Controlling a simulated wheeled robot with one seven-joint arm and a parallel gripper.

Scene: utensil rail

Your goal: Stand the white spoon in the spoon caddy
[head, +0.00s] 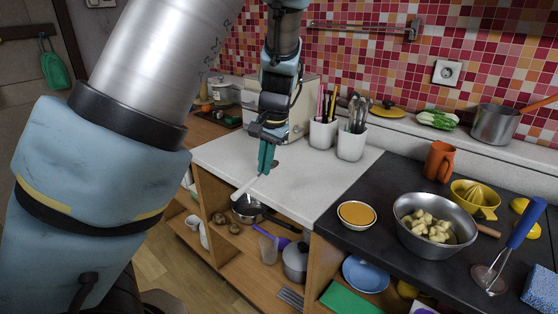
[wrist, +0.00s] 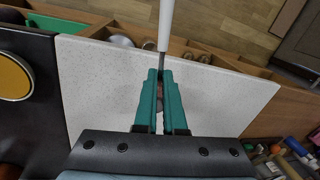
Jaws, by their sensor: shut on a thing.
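My gripper (head: 263,170) is shut on the white spoon (head: 244,189) above the front edge of the pale counter. The spoon's white handle points down and left, out past the edge. In the wrist view, the handle (wrist: 165,24) extends away from the fingertips (wrist: 160,75), with a thin grey neck at the jaws. The spoon's other end is mostly hidden by the fingers. Two white caddies stand behind and right of my gripper. The right one (head: 351,147) holds metal utensils, the left one (head: 323,135) dark and pink-handled ones. I cannot tell for sure which is the spoon caddy.
The pale counter (head: 319,186) is clear between my gripper and the caddies. The dark counter at right carries a metal bowl (head: 431,243), an orange mug (head: 439,161) and an orange-topped dish (head: 357,215). Open shelves lie below. A light box (head: 300,104) stands behind my arm.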

